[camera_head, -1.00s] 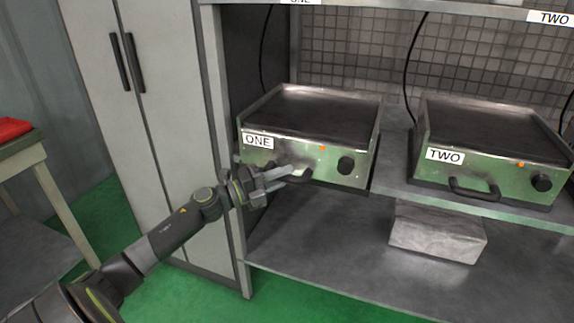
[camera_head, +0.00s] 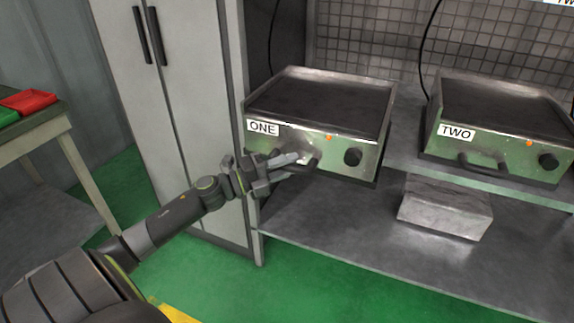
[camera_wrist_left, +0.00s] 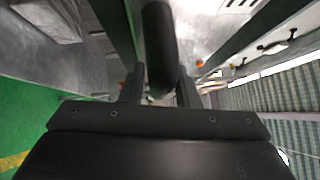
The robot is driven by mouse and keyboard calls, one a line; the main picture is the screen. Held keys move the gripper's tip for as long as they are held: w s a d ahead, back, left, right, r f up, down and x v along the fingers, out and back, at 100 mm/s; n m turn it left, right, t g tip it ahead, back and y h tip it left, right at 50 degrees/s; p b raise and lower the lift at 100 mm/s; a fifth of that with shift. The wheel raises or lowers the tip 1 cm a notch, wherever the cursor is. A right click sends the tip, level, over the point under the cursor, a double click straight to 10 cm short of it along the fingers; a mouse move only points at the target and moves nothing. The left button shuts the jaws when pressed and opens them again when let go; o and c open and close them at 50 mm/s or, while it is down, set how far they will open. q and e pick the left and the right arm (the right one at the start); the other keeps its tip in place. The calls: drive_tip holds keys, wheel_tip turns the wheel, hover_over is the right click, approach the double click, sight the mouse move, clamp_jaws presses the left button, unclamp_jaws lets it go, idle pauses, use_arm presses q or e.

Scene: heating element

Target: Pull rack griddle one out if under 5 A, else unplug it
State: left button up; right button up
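Griddle one (camera_head: 345,175) is a steel box with a dark flat top, a label reading ONE, an orange light, a black knob and a dark front handle (camera_head: 312,165). It sits on the upper shelf, its front a little past the shelf edge. My left gripper (camera_head: 292,160) is at this handle. In the left wrist view, the dark handle bar (camera_wrist_left: 160,45) runs between the two fingers, which appear closed against its sides. The fingertips are partly hidden by the bar. Griddle one's cord (camera_head: 274,40) rises behind it. No current reading is visible. My right gripper is out of view.
Griddle two (camera_head: 505,155), labelled TWO, stands to the right on the same shelf. A metal box (camera_head: 445,208) is on the lower shelf. A grey cabinet (camera_head: 185,110) stands left. Red (camera_head: 28,100) and green trays are on a table at far left. Green floor in front is clear.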

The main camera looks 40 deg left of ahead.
use_arm(q)
drive_tip(key=shift+o, duration=1)
drive_tip(key=shift+v, duration=0.9)
drive_tip(key=p+v, duration=0.3)
drive_tip(key=v, duration=1.2)
drive_tip(key=shift+s+a, duration=0.2)
drive_tip(key=shift+s, duration=0.05)
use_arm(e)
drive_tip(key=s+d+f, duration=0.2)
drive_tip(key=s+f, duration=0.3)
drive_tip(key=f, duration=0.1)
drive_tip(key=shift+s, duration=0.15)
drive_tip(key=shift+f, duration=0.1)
